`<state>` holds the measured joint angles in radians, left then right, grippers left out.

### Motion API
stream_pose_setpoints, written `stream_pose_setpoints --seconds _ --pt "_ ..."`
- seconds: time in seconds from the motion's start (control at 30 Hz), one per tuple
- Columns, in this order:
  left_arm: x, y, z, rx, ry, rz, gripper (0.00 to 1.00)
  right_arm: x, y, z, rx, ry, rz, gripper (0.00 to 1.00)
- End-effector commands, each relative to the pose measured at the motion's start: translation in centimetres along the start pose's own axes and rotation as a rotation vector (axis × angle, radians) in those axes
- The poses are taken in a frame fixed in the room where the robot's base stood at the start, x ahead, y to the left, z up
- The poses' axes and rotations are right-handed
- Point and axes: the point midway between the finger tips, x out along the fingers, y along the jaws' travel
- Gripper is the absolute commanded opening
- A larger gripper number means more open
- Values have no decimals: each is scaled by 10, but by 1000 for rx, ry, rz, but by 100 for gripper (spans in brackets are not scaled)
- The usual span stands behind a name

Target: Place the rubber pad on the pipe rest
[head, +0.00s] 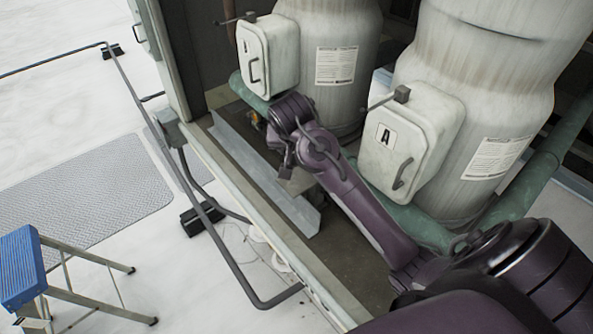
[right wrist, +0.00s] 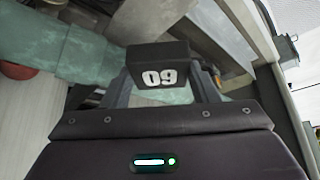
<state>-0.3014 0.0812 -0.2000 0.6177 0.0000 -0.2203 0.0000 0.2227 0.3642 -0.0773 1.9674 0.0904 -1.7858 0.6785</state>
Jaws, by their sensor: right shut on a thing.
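The rubber pad (right wrist: 158,66), a dark block with a white "09" on its face, sits between the two fingers of my right gripper (right wrist: 162,88) in the right wrist view. The fingers are shut on it. In the head view my right arm reaches from the lower right, and the right gripper (head: 284,158) is low between the cabinets and the grey metal channel. The pad is not clear there. I cannot pick out the pipe rest with certainty; the gripper and arm cover part of that area. My left gripper is not in view.
Green pipe (head: 420,226) runs along the tanks. Two pale cabinets (head: 268,62) (head: 415,140) stand close to the arm. A grey metal channel (head: 265,175) lies left of the gripper. A handrail (head: 226,252) and blue-topped step stool (head: 22,268) are outside.

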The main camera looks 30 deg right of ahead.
Motion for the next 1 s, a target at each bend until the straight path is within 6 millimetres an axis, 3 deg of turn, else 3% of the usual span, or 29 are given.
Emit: stream_pose_setpoints --seconds 0.1,0.6,1.0 --pt "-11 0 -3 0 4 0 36 20 1 12 -2 -3 3 29" --pt "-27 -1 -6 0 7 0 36 70 0 40 0 -1 2 29" --pt "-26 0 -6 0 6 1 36 76 0 43 1 1 -1 29"
